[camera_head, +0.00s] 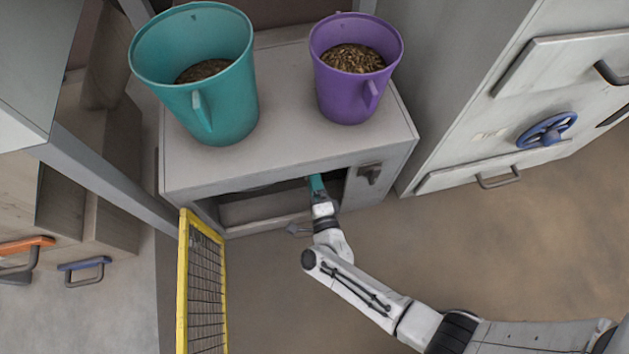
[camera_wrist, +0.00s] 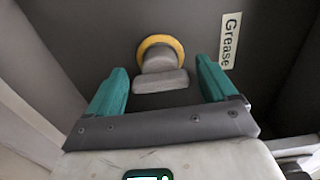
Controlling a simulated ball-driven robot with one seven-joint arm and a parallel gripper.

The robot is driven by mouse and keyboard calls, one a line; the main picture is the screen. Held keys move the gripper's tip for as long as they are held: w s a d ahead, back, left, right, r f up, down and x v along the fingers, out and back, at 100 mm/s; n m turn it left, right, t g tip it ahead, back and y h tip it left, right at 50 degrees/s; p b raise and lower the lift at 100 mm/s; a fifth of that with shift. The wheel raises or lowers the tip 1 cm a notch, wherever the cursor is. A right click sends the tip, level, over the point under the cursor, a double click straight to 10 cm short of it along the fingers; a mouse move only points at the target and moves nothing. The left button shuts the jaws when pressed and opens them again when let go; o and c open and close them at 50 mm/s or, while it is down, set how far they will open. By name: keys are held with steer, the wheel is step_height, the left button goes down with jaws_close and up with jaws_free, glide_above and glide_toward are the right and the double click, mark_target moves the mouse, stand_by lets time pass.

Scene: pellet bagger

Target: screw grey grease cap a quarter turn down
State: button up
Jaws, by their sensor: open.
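The grey grease cap (camera_wrist: 160,80) shows in the wrist view, with a flat wing-like front piece and a yellow ring (camera_wrist: 178,46) behind it. It sits on a dark wall beside a white label reading "Grease" (camera_wrist: 230,40). My gripper (camera_wrist: 160,75) has two teal fingers, spread apart, one on each side of the cap with gaps between. In the head view my gripper (camera_head: 316,184) reaches into the opening of the grey cabinet (camera_head: 270,165). The cap is hidden in the head view.
A teal bucket (camera_head: 215,110) and a purple bucket (camera_head: 345,95), both holding pellets, stand on the cabinet top. A yellow mesh gate (camera_head: 203,285) stands left of my arm. A grey cabinet with a blue handwheel (camera_head: 547,130) is at right. Brown floor at right is clear.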

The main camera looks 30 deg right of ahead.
steer(key=p+v, duration=0.2)
steer(key=v, duration=0.8)
steer(key=shift+s+a+p, duration=0.15)
steer(key=shift+s+p, duration=0.2)
steer(key=shift+s, duration=0.05)
steer(key=shift+w+r, duration=0.1)
steer(key=w+a+r+n+g+y+p, duration=0.2)
steer(key=w+a+r+n+g+y, duration=0.4)
steer(key=n+y, duration=0.7)
steer(key=s+d+r+n+g+h+p, duration=0.1)
steer(key=s+d+r+n+g+h, duration=0.4)
steer(key=s+d, duration=0.45)
steer(key=s+d+r+n+g+h, duration=0.3)
steer(key=s+d+r+g, duration=0.2)
steer(key=s+d+r, duration=0.4)
step_height(320, 180, up, 35)
steer(key=a+p, duration=0.1)
steer(key=p, duration=3.7)
steer(key=shift+s+a, duration=0.3)
steer(key=shift+s, duration=0.1)
